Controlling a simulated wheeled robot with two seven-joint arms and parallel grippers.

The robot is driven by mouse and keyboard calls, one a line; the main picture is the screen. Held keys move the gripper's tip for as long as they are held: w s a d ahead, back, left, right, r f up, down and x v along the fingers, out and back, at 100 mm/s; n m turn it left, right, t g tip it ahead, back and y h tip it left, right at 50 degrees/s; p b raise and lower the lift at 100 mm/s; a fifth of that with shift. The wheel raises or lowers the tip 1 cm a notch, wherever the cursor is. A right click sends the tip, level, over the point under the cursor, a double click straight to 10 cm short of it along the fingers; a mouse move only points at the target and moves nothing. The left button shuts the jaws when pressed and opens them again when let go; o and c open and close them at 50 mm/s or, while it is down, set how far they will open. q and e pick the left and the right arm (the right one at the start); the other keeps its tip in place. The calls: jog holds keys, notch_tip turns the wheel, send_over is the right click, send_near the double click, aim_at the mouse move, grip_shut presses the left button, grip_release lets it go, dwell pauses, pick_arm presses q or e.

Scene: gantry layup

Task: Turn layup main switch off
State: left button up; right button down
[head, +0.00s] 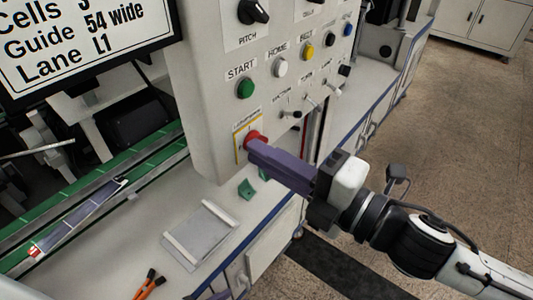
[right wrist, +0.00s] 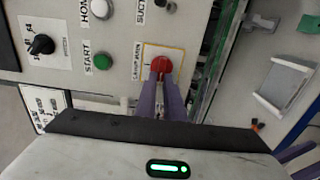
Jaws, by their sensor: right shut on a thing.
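The layup main switch (head: 254,137) is a red rotary knob on a yellow-edged plate at the lower part of the light grey control panel (head: 210,110). In the right wrist view the red knob (right wrist: 161,66) sits under the "LAYUP MAIN" label. My right gripper (head: 262,150) reaches in from the right with its purple fingers at the knob. In the right wrist view its fingertips (right wrist: 161,80) are shut on the knob, one finger on each side. The fingers hide part of the knob, and I cannot tell its exact setting.
A green START button (head: 245,88) and several other knobs and toggle switches sit above the main switch. A green-edged conveyor runs at left.

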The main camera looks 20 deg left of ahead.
jog(key=c, duration=1.9)
grip_release()
jog(key=shift+o, duration=0.2)
jog(key=shift+d, duration=0.1)
jog(key=b+v, duration=0.1)
jog(key=v, duration=0.9)
